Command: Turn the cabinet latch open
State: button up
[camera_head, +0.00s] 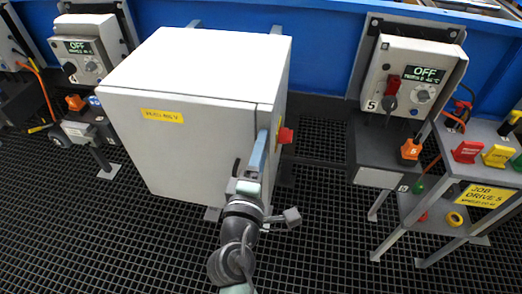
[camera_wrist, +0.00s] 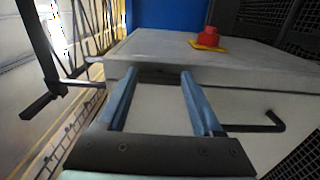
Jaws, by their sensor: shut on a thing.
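The cabinet (camera_head: 190,105) is a large white box with a yellow label on its front. My gripper (camera_head: 262,140) is at the cabinet's right front edge in the head view. In the wrist view my gripper (camera_wrist: 158,82) has its two blue fingers apart, with the tips at the cabinet's edge (camera_wrist: 215,72). The fingers are shut on a dark piece (camera_wrist: 157,73) at that edge, which looks like the latch. Its shape and turn angle are mostly hidden. A black bent handle (camera_wrist: 270,124) stands out from the cabinet face, to the right of the fingers.
A red knob on a yellow plate (camera_head: 285,135) is on the cabinet's right side, close to my gripper. Control boxes reading OFF stand left (camera_head: 85,50) and right (camera_head: 410,85). A side table (camera_head: 465,150) with coloured parts is at right. Dark grating floor (camera_head: 320,240) lies in front.

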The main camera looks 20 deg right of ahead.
jog(key=o, duration=1.4)
jog(key=shift+c, duration=0.2)
jog(key=shift+s+a, duration=0.1)
jog(key=b+v, duration=0.1)
jog(key=v, duration=1.1)
jog(key=shift+s+a, duration=0.2)
jog(key=shift+s, duration=0.1)
